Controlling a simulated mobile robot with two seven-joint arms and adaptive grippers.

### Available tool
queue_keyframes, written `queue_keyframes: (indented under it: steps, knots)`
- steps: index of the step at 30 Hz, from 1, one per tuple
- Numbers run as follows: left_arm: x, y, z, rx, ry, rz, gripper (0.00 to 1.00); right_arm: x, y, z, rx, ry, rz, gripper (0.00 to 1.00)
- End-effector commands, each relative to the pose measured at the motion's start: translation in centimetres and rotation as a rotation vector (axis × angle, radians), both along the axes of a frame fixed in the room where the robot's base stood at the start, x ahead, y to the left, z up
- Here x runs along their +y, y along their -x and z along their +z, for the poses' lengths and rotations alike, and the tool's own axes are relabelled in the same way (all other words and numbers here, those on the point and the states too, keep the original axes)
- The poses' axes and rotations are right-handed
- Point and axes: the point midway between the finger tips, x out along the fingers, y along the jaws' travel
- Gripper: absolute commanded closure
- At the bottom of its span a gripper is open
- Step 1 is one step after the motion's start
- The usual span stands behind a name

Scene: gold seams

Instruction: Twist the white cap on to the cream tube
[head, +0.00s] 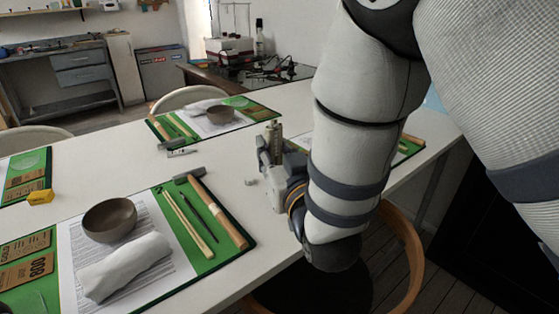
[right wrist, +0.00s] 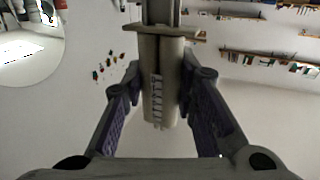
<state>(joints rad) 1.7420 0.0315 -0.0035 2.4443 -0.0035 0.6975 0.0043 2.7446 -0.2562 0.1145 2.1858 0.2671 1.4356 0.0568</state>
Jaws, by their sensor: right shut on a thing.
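My right gripper (head: 271,152) is shut on the cream tube (head: 273,131) and holds it upright over the table's right front part. The tube's upper end sticks out above the fingers. In the right wrist view the tube (right wrist: 157,85) stands between the two fingers of my right gripper (right wrist: 166,82), with printed lettering on its side. A small white piece, which looks like the white cap (head: 250,182), lies on the bare table just left of the right gripper. My left gripper is not in view.
A green mat (head: 222,251) at the front holds a grey bowl (head: 109,219), a white cloth-like bundle (head: 124,266) and several thin tools. A second set mat (head: 260,113) lies farther back. A yellow block (head: 40,197) stands left.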

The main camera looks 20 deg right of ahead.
Motion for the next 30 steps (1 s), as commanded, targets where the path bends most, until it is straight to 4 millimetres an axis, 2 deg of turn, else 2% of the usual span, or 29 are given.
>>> queue_keyframes:
  steps: [1, 2, 6, 12, 24, 30]
  knots:
    - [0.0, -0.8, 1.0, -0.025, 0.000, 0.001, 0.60, 0.6, 1.1, 2.8, -0.016, 0.001, 0.003, 1.00]
    - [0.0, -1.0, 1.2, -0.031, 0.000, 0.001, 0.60, 1.1, 1.9, 3.3, -0.013, 0.001, 0.003, 1.00]
    - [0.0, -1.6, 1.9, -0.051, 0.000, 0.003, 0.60, 3.1, 5.7, 4.6, -0.008, 0.003, 0.004, 1.00]
    - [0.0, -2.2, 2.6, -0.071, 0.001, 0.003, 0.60, 4.7, 8.5, 5.8, -0.006, 0.001, 0.001, 1.00]
    - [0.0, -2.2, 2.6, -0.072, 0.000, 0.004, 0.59, 5.0, 9.0, 5.8, -0.004, 0.000, 0.003, 1.00]
    - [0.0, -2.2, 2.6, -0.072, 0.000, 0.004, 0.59, 5.2, 6.9, 5.0, 0.003, -0.016, 0.155, 1.00]
